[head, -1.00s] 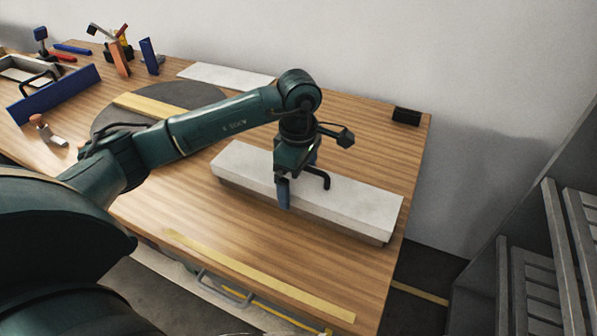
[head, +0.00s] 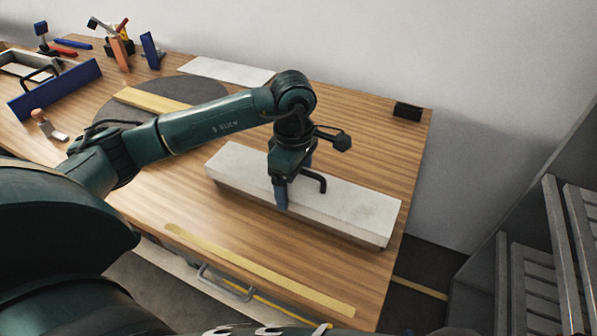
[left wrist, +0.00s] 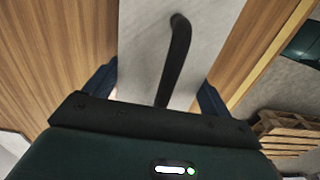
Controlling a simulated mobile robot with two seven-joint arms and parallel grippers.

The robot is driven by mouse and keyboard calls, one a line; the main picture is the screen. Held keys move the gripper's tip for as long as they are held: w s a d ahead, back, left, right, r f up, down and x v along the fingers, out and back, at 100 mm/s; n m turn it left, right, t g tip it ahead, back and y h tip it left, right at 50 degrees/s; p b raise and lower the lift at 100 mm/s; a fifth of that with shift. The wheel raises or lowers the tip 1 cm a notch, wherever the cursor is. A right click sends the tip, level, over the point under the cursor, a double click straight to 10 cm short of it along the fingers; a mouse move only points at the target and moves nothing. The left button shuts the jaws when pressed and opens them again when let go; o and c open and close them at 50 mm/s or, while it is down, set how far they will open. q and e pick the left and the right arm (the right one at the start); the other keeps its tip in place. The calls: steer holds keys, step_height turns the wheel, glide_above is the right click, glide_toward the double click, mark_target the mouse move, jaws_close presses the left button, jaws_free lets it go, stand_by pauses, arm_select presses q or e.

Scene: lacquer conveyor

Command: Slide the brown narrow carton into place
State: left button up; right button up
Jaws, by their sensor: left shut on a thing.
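A long narrow carton (head: 345,205) lies flat on the wooden table, slanting toward the front right. Its top looks pale grey-white rather than brown, and its lower side is darker. In the left wrist view, the pale carton top (left wrist: 212,40) runs between the blue fingers of my left gripper (left wrist: 157,90). My right gripper is not in view.
A yellow strip (head: 255,268) lies along the table's front edge. A small black block (head: 408,111) sits at the back right corner. Bare wood surrounds the carton.

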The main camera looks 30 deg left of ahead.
arm_select(q)
steer(key=shift+s+d, duration=0.2)
steer(key=shift+s, duration=2.6)
steer(key=shift+s+d, duration=0.15)
steer(key=shift+s, duration=2.6)
steer(key=o, duration=0.9)
steer(key=shift+o, duration=0.2)
step_height(320, 180, up, 13)
